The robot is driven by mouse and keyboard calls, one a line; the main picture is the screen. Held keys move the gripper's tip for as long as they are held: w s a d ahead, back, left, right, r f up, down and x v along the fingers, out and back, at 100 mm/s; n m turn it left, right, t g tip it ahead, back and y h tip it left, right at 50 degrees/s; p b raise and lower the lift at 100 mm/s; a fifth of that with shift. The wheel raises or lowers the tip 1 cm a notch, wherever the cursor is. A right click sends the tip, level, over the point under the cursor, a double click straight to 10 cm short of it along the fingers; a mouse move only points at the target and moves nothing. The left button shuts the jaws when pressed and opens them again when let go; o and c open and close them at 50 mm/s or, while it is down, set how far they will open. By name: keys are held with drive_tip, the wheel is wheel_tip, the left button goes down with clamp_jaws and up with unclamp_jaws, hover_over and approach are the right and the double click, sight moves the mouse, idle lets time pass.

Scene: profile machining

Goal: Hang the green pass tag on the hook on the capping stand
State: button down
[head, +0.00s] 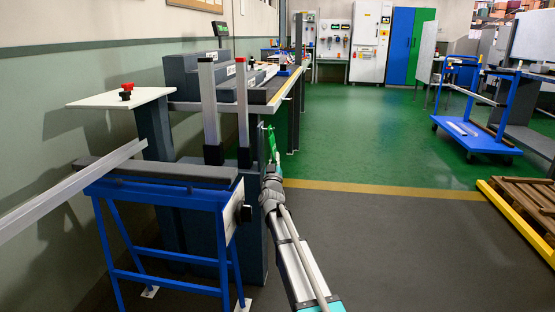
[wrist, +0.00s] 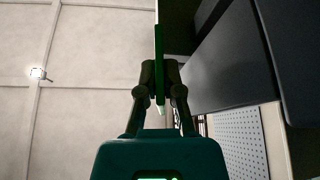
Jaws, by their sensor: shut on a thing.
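The green pass tag (head: 271,138) is upright at the end of my arm in the head view, close to the right side of a dark grey stand-like unit (head: 253,205). In the wrist view the tag (wrist: 159,55) is seen edge-on as a thin green strip. My gripper (wrist: 160,98) is shut on its lower part, with a fingertip on each side. In the head view my gripper (head: 273,163) is small and partly merges with the arm.
A blue-legged support (head: 163,235) with a grey top stands left of my arm, a long metal profile (head: 75,190) beside it. Two upright posts (head: 208,105) rise behind. In the wrist view a dark panel (wrist: 235,60) is close right of the tag.

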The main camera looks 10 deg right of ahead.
drive_tip(key=shift+f, duration=0.1)
idle(0.3)
drive_tip(key=c, duration=0.7)
unclamp_jaws()
